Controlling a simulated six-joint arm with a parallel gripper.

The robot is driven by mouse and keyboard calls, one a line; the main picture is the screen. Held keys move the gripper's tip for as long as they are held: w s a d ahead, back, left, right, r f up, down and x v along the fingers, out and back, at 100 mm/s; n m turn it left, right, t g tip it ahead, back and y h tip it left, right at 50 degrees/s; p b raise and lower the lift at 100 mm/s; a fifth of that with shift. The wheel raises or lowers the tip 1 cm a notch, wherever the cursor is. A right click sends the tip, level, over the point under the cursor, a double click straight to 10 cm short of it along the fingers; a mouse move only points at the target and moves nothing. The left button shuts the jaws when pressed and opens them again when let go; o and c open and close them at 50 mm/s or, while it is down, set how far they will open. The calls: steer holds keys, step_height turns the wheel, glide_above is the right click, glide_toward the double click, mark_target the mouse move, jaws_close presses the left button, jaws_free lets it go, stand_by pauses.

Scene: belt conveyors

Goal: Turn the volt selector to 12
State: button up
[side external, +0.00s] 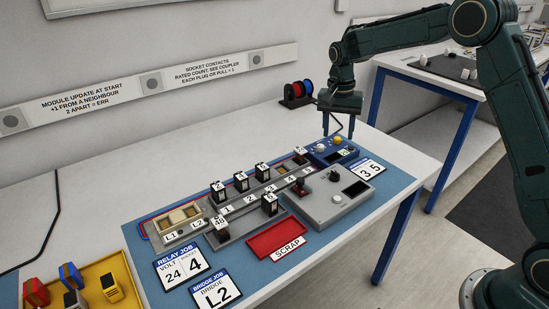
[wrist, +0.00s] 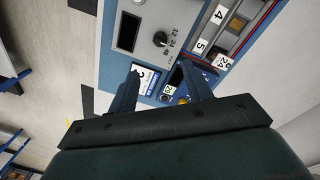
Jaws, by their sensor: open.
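The volt selector is a black knob (side external: 334,176) on top of a grey box (side external: 325,204). In the wrist view the knob (wrist: 160,39) sits beside a dark display, with small figures that seem to read 12, 24 and 48 to its right. Which figure its pointer faces is too small to tell. My gripper (side external: 338,126) hangs above the blue box at the far end of the row, beyond the knob and apart from it. In the wrist view my gripper (wrist: 160,75) is open, with nothing between its fingers.
A blue box (side external: 331,150) with a white knob and yellow button lies below my gripper. A black lever (side external: 302,186) stands on the grey box. A rail with several black modules (side external: 241,182) runs alongside. A red scrap tray (side external: 276,237) lies nearer. The air above the knob looks clear.

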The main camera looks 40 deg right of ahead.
mark_target(335, 172)
steer(key=shift+f, duration=0.3)
steer(key=f, duration=1.3)
steer(key=shift+s+d+f, duration=0.25)
steer(key=shift+s+d, duration=0.05)
steer(key=shift+s, duration=0.05)
steer(key=c, duration=1)
